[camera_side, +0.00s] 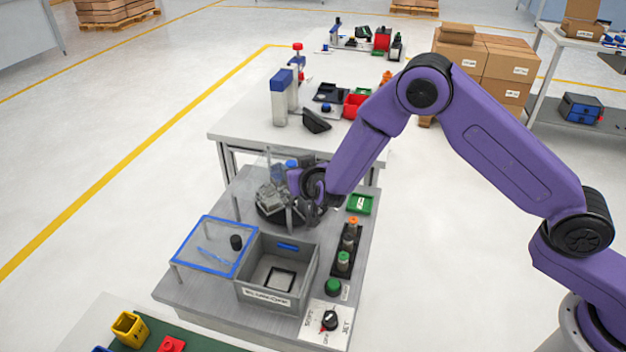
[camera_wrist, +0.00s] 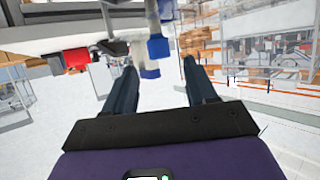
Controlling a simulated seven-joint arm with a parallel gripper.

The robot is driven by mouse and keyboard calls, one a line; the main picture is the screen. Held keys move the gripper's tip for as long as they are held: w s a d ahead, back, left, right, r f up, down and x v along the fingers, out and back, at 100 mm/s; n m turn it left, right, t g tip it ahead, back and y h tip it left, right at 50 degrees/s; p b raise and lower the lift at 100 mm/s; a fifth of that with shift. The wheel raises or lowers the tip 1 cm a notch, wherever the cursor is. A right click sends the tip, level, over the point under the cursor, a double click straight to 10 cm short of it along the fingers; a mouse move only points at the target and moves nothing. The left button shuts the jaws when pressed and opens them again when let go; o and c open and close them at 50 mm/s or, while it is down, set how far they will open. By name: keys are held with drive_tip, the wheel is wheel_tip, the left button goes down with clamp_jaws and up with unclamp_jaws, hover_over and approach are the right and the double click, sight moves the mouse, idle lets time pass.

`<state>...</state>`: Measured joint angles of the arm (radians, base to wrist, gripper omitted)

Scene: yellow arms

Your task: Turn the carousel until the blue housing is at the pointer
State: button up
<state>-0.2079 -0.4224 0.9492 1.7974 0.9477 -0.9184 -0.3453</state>
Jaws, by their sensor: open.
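The carousel (camera_side: 268,217) is a dark round plate on the near grey bench in the side view, with grey housings (camera_side: 270,198) on it. A small blue part (camera_side: 291,164) shows at its back edge; I cannot tell whether it is the blue housing. My gripper (camera_side: 296,192) is at the carousel's right side and hides part of it. In the wrist view my gripper (camera_wrist: 160,85) has its two dark fingers apart, with nothing clearly held between them. Contact with the carousel cannot be told. I cannot make out the pointer.
In front of the carousel are a blue-framed clear panel (camera_side: 215,246) and a grey bin (camera_side: 277,300). To the right are a green tray (camera_side: 360,204), a rack of capped cylinders (camera_side: 346,246) and a knob panel (camera_side: 327,324). Blue-topped white blocks (camera_side: 281,97) stand on the table behind.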

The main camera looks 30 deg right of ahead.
drive_tip(key=v, duration=1.1)
drive_tip(key=shift+s, duration=0.15)
